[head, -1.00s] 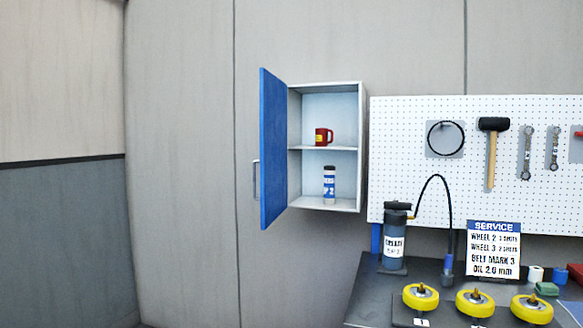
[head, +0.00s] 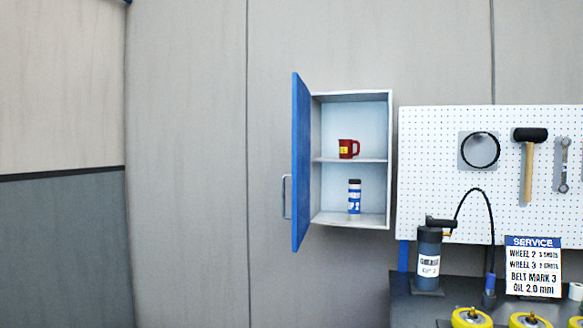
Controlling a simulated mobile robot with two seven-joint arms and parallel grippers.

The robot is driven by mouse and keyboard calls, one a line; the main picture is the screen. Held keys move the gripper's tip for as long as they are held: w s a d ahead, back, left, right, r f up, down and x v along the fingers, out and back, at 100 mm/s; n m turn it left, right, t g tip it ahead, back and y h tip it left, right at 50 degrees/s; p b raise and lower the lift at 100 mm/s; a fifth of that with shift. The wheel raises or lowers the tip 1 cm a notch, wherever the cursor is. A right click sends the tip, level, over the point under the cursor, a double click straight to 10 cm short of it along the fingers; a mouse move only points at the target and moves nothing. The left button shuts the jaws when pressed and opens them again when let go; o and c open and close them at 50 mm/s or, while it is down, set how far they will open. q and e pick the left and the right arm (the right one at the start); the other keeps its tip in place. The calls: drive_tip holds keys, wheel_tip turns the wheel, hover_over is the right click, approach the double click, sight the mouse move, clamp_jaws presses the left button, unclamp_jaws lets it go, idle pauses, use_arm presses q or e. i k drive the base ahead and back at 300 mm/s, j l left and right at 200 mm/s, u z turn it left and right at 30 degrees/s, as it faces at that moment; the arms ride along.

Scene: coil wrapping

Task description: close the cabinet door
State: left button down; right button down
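The wall cabinet (head: 385,160) hangs on the panelled wall, right of the middle of the head view. Its blue door (head: 302,165) stands wide open, hinged on the left side and swung out toward me, seen nearly edge-on. A grey handle (head: 286,197) sits on the door's left-facing side. Inside, a red mug (head: 348,149) stands on the middle shelf and a white and blue bottle with a dark cap (head: 354,197) stands on the cabinet floor. Neither gripper shows in the view.
Right of the cabinet is a white pegboard (head: 440,135) with a hammer (head: 528,165) and wrenches. Below is a dark workbench (head: 405,305) with a grease pump (head: 428,260), a service sign (head: 533,267) and yellow wheels (head: 471,318). The wall left of the door is clear.

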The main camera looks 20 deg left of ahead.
sight(300, 217)
drive_tip(key=j+z, duration=0.35)
drive_tip(key=j, duration=2.6)
